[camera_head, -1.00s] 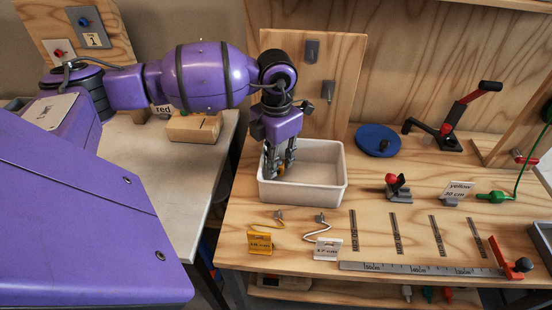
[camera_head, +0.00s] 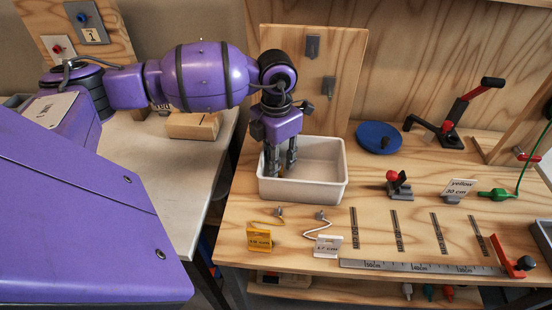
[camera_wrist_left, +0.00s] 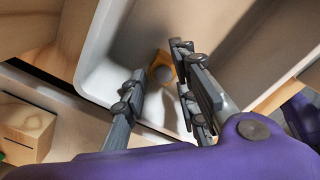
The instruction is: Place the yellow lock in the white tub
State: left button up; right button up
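The white tub (camera_head: 325,195) stands on the wooden bench, and its rim also shows in the left wrist view (camera_wrist_left: 92,50). My left gripper (camera_head: 281,165) points down inside the tub's left part. In the left wrist view its fingers (camera_wrist_left: 157,65) are spread apart. The yellow lock (camera_wrist_left: 160,68) shows between and beyond the fingertips, over the tub's floor and close to the right finger. I cannot tell whether it touches that finger. In the head view the fingers mostly hide the lock. My right gripper is not in view.
A yellow tag (camera_head: 259,240) and a white tag (camera_head: 327,246) with cords stand in front of the tub. A blue disc (camera_head: 378,138) lies behind it to the right. A metal ruler (camera_head: 420,268) runs along the front edge. A wooden block (camera_head: 193,126) sits on the left table.

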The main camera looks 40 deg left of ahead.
pick_arm(q)
notch_tip(320, 180, up, 13)
dwell(0.4)
